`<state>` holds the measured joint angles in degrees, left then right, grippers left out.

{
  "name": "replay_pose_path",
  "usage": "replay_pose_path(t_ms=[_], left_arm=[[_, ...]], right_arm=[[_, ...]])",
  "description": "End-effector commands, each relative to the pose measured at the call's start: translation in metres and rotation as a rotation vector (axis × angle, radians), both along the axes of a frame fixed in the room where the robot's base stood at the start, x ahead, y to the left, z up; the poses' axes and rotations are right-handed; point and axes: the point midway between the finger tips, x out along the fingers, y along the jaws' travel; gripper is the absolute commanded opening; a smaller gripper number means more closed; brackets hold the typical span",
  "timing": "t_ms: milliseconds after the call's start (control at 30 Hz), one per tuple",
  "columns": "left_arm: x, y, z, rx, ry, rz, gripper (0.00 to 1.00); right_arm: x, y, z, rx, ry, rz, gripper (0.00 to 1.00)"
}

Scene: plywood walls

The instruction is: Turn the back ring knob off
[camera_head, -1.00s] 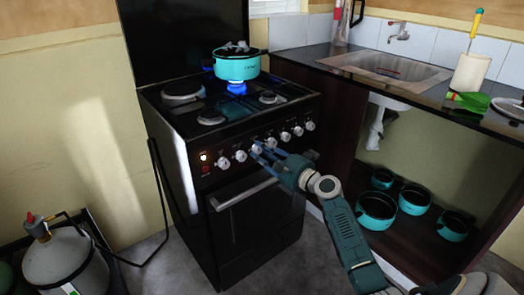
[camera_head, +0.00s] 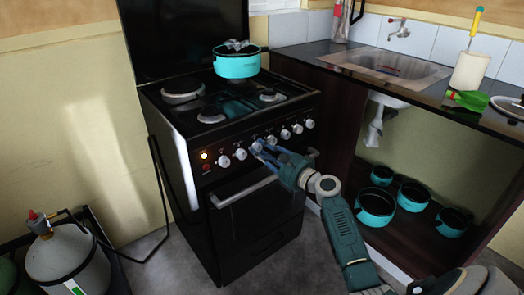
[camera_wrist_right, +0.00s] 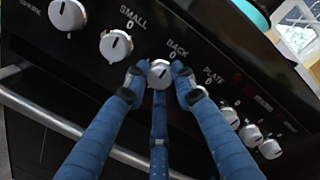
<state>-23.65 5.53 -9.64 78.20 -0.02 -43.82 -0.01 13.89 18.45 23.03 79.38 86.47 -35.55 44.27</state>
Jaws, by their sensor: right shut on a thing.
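The back ring knob (camera_wrist_right: 159,75) is silver, with a dark pointer line and the label BACK above it in the right wrist view. The line points up, near the 0 mark. My right gripper (camera_head: 262,148) reaches the stove's front panel, and its blue fingers are shut around this knob. No blue flame shows beneath the pot. My left gripper is not in view.
More silver knobs sit on both sides, including the SMALL knob (camera_wrist_right: 116,46). An oven handle (camera_head: 243,192) runs below the panel. A counter with a sink (camera_head: 385,66) stands at right, teal pots (camera_head: 376,208) below. A gas cylinder (camera_head: 68,262) stands at left.

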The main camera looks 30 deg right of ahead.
Motion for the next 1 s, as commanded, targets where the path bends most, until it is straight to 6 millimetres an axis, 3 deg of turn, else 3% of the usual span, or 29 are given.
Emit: replay_pose_path(t_ms=[100, 133, 200, 500, 633, 1000], left_arm=[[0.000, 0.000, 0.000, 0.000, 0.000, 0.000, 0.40], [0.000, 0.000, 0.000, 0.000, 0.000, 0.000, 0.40], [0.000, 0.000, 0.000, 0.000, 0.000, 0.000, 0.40], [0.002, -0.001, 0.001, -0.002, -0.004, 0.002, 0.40], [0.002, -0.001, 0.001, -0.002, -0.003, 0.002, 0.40], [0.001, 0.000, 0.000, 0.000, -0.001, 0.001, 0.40]], right_arm=[[0.001, -0.005, 0.005, -0.002, -0.008, -0.012, 0.00], [0.000, -0.005, 0.005, -0.002, -0.008, -0.012, 0.29], [0.001, -0.005, 0.004, -0.002, -0.007, -0.011, 0.43], [-0.001, -0.002, 0.001, -0.002, -0.003, -0.004, 0.44], [-0.010, -0.003, 0.000, -0.003, -0.002, -0.004, 0.44], [-0.084, -0.015, 0.001, -0.002, -0.001, -0.006, 0.44]])
